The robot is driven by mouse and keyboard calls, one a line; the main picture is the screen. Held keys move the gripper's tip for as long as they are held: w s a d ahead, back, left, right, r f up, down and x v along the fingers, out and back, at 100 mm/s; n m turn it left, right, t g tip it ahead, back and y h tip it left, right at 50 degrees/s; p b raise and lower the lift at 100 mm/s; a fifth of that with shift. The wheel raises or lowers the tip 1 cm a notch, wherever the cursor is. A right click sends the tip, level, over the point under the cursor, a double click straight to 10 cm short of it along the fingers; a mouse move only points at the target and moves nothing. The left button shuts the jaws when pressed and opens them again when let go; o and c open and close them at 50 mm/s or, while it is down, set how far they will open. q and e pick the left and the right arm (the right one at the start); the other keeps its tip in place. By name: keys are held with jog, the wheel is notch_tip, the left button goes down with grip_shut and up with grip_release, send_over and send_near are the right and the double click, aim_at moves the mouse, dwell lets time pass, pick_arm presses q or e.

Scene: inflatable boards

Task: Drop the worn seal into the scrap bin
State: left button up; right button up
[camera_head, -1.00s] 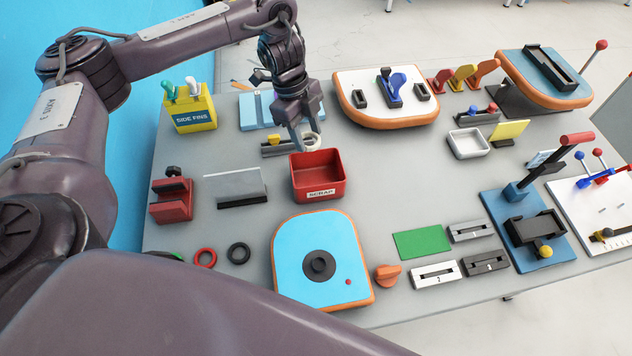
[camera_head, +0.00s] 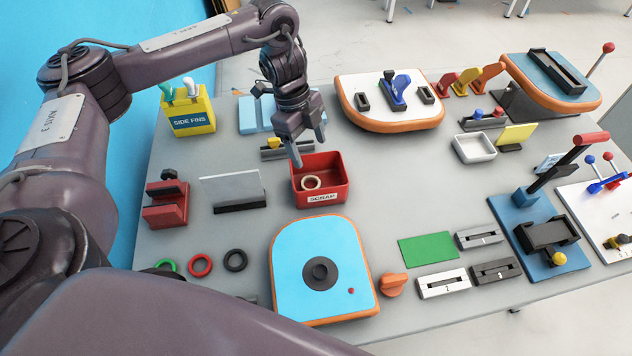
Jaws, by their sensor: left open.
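The worn seal (camera_head: 311,183) is a cream-coloured ring lying inside the red scrap bin (camera_head: 322,197). The bin stands on the grey table and carries a white SCRAP label on its front. My left gripper (camera_head: 309,152) is open and empty above the back left part of the bin, its fingers pointing down, apart from the seal. My right gripper is not in view.
A blue board with an orange rim (camera_head: 318,254) lies in front of the bin. Red (camera_head: 200,265) and black (camera_head: 235,260) rings lie left of it. A grey panel on a stand (camera_head: 233,190) and a red clamp-like block (camera_head: 166,202) stand left of the bin.

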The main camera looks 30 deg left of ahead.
pick_arm(q)
jog(key=p+v, duration=0.2)
jog(key=v, duration=0.5)
jog(key=shift+r, duration=0.4)
jog(key=shift+a, duration=0.1)
